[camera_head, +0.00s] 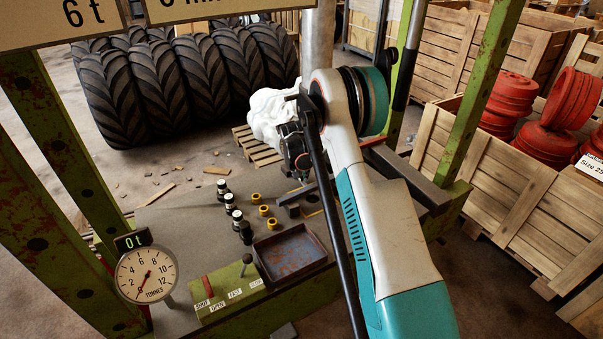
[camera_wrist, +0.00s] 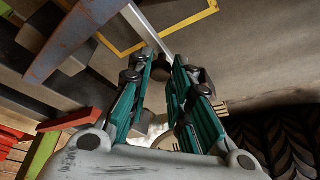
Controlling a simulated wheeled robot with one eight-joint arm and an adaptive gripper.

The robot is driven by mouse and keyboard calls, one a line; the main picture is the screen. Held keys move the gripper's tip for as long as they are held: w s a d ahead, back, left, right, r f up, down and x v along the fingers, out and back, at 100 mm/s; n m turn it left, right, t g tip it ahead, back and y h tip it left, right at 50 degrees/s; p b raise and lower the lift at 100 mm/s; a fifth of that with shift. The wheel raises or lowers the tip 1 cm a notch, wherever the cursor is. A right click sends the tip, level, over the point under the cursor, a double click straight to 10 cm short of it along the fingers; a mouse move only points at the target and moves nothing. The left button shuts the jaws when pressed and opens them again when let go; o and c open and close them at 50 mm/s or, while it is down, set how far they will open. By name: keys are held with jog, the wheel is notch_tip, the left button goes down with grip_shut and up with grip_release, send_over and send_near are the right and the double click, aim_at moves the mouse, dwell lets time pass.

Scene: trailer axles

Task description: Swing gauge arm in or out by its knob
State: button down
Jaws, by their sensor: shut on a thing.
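In the wrist view, the fingers of my gripper (camera_wrist: 163,68) stand on both sides of a small dark knob (camera_wrist: 156,67) and are shut on it. A thin pale bar, which looks like the gauge arm (camera_wrist: 146,29), runs from the knob up across the grey bench top, beside a yellow outline painted there. In the head view, my gripper (camera_head: 299,165) is low over the far right of the bench, partly behind my own arm.
The bench (camera_head: 180,218) carries a rusty tray (camera_head: 290,252), several small bottles (camera_head: 232,212), yellow rings (camera_head: 264,210), a lever box (camera_head: 232,292) and a dial (camera_head: 147,274). Green posts (camera_head: 480,90) flank it. Tyres (camera_head: 190,70) stand behind; wooden crates (camera_head: 500,180) stand right.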

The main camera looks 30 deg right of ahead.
jog(key=shift+a, duration=0.15)
jog(key=a+m, duration=0.1)
jog(key=m, duration=0.1)
jog(key=a+m+g+h, duration=0.1)
jog(key=m, duration=0.1)
jog(key=shift+w, duration=0.4)
jog(key=shift+w+a+m+g+h, duration=0.1)
jog(key=shift+w+a+m+g, duration=0.2)
jog(key=shift+m, duration=0.5)
jog(key=shift+w+a+m+g+h, duration=0.15)
jog(key=shift+a+m+g, duration=0.2)
jog(key=shift+m, duration=0.45)
jog(key=shift+w+a+m+g+h, duration=0.1)
jog(key=shift+w+a+m+g, duration=0.2)
jog(key=shift+m, duration=0.5)
jog(key=shift+s, duration=0.1)
jog(key=c, duration=1.5)
grip_release()
jog(key=shift+o, duration=0.2)
